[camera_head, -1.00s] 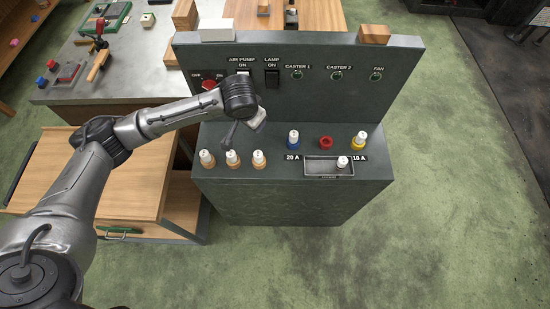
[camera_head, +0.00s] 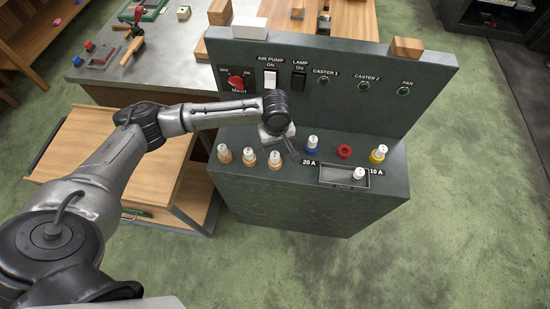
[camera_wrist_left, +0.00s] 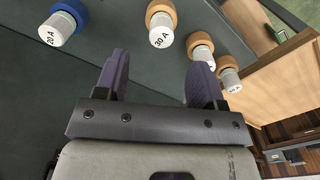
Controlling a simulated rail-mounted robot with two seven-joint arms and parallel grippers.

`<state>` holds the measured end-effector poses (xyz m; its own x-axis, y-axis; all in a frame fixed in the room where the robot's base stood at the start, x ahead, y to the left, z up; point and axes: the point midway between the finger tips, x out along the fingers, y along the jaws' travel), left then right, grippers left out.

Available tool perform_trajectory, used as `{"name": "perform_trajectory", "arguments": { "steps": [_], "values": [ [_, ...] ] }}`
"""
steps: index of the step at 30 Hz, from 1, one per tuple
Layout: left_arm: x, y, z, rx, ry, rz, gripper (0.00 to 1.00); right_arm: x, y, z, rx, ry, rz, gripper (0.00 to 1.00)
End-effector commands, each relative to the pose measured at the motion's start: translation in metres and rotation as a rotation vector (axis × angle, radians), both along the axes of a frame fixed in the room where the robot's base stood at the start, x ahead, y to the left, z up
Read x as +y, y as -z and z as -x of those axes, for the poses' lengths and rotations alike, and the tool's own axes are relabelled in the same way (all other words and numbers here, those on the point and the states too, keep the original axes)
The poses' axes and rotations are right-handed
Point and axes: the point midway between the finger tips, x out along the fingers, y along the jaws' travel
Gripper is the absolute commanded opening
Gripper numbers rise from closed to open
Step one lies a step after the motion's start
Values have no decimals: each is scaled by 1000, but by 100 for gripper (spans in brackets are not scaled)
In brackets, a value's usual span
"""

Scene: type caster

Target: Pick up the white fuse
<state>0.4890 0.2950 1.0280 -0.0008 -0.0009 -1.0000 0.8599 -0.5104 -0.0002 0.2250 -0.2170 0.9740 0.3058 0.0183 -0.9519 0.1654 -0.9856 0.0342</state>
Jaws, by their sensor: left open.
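Several white fuses show in the head view. One white fuse (camera_head: 359,174) stands in the shallow tray (camera_head: 333,173) at the front right of the grey console. Others sit in coloured sockets: three on orange rings (camera_head: 249,157), one on a blue ring (camera_head: 311,144), one on a yellow ring (camera_head: 379,154). My left gripper (camera_head: 288,147) is open above the console, between the orange group and the blue-ringed fuse. In the left wrist view its fingers (camera_wrist_left: 161,82) are apart and empty. Fuses marked 20 A (camera_wrist_left: 56,29) and 30 A (camera_wrist_left: 161,32) show beyond the fingertips. My right gripper is not in view.
A red socket (camera_head: 344,151) stands empty. The upright panel (camera_head: 330,75) with a red knob (camera_head: 236,83), switches and lamps rises behind. A white block (camera_head: 249,28) and a wooden block (camera_head: 407,47) lie on its top. A wooden cart (camera_head: 95,150) stands left.

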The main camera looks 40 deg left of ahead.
Motion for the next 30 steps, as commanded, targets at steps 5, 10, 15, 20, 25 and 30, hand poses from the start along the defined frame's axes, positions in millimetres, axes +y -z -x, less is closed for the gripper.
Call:
{"name": "perform_trajectory", "arguments": {
  "steps": [5, 10, 15, 20, 25, 30],
  "values": [
    [0, 27, 0, 1, -1, 0, 63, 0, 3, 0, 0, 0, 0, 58],
    [1, 38, 0, -1, 1, -1, 63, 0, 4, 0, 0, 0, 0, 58],
    [2, 46, 0, 1, 1, -2, 63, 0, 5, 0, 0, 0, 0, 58],
    [5, 68, 1, 0, 1, -1, 63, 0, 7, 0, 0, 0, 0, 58],
    [5, 86, 1, 0, 2, -1, 63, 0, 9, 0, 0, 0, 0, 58],
    [5, 92, 1, -1, 2, -1, 63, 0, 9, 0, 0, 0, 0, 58]
  ]
}}
